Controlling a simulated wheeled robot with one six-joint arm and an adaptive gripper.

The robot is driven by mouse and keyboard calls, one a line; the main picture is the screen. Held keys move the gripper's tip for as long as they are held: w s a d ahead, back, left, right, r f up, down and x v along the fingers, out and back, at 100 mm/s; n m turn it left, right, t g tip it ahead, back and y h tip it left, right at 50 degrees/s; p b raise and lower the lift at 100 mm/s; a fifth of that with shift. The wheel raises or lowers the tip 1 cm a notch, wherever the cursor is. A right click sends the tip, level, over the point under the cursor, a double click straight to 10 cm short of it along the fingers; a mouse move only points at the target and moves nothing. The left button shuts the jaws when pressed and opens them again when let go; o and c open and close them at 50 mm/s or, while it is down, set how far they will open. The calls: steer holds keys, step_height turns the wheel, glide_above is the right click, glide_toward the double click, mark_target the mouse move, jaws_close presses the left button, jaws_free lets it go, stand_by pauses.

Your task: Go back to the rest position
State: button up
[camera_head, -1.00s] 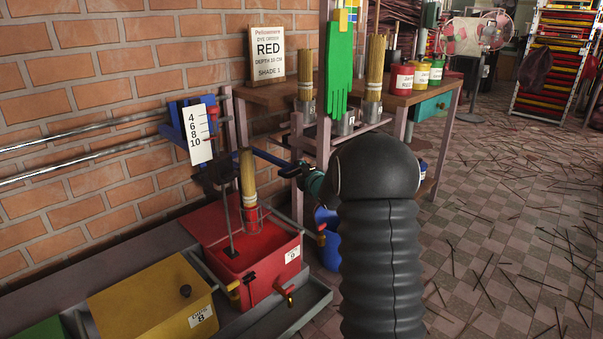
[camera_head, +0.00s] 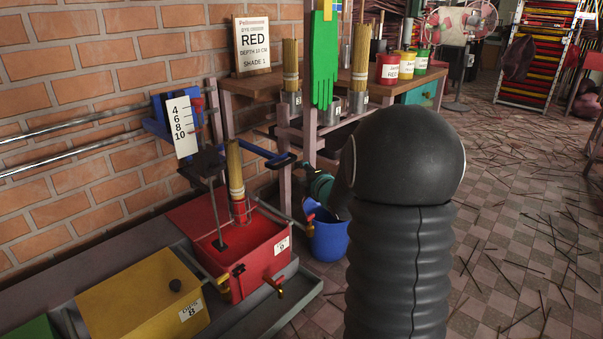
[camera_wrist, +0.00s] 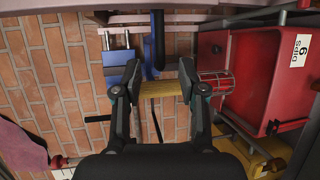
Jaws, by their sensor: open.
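My gripper (camera_wrist: 160,82) is open in the wrist view, its two dark fingers spread apart. A yellow incense bundle (camera_wrist: 170,89) shows between them in that picture. In the head view the bundle (camera_head: 235,170) stands upright at the red vat (camera_head: 262,262), and my wrist, with its teal part, is to its right, apart from it. I see nothing held. My fingertips are hard to make out in the head view.
A yellow vat (camera_head: 140,300) stands at the front left. A blue bucket (camera_head: 328,240) is on the floor beside the red vat. A rack with a green glove (camera_head: 324,60) and a bench with bundles and paint cans stand behind. Scattered sticks lie on the tiled floor at right.

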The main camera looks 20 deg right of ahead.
stand_by(0.4)
steer(key=s+d+f+m+g+h, duration=0.35)
steer(key=s+f+m+g, duration=0.2)
steer(key=f+m, duration=0.35)
steer(key=s+a+m+g+p, duration=0.15)
steer(key=s+m+g, duration=0.35)
steer(key=s, duration=0.5)
steer(key=s+a+r+m+y+p, duration=0.2)
steer(key=s+a+r+p, duration=0.1)
steer(key=s+a+r, duration=0.6)
steer(key=s+a+r+m+y+p, duration=0.1)
steer(key=s+a+r+p, duration=0.3)
steer(key=s+a+r, duration=0.5)
steer(key=s+a+m, duration=0.1)
steer(key=s+a, duration=0.2)
steer(key=s, duration=0.2)
steer(key=shift+a+r+m+y, duration=0.35)
steer(key=shift+a+m, duration=0.05)
